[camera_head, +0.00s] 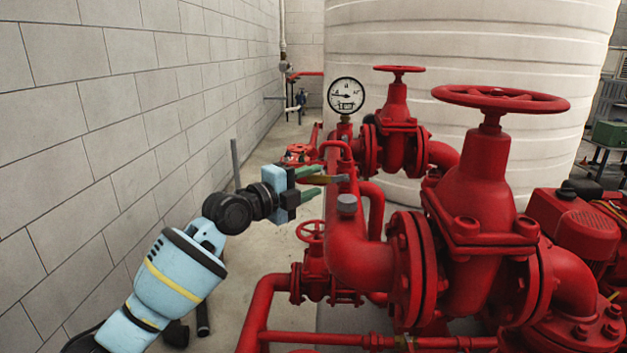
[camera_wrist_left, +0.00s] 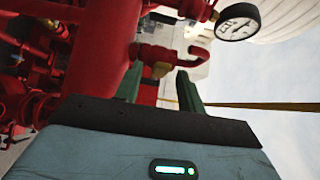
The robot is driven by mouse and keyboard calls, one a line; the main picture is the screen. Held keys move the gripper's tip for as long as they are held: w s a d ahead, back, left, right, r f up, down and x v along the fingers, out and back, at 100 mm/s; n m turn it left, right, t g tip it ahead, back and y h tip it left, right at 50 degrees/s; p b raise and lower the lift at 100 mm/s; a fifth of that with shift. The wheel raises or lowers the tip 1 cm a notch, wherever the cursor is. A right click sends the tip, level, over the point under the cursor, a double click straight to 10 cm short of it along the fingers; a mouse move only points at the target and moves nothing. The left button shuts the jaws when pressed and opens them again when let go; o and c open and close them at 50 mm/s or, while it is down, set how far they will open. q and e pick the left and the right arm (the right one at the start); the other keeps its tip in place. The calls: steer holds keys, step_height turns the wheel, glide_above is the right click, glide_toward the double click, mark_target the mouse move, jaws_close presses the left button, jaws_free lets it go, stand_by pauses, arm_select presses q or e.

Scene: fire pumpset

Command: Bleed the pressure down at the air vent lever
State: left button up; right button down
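The air vent lever (camera_head: 325,180) looks like a short yellow-brown bar at the side of the red pipe, by the pressure gauge (camera_head: 346,95). My left gripper (camera_head: 311,181) is beside the pipe, its two green fingers apart, one above and one below the lever's level. In the left wrist view the fingers (camera_wrist_left: 160,88) are also apart, in front of a curved red pipe with a brass fitting (camera_wrist_left: 161,70). Whether the fingers touch the lever cannot be told. The gauge also shows in the left wrist view (camera_wrist_left: 238,22). My right gripper is not in view.
A small handwheel (camera_head: 312,231) lies below my gripper. A block wall (camera_head: 90,130) runs along the left.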

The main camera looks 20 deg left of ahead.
arm_select(q)
steer(key=shift+w+d, duration=0.3)
steer(key=shift+w, duration=0.25)
steer(key=shift+c, duration=0.3)
jaws_close()
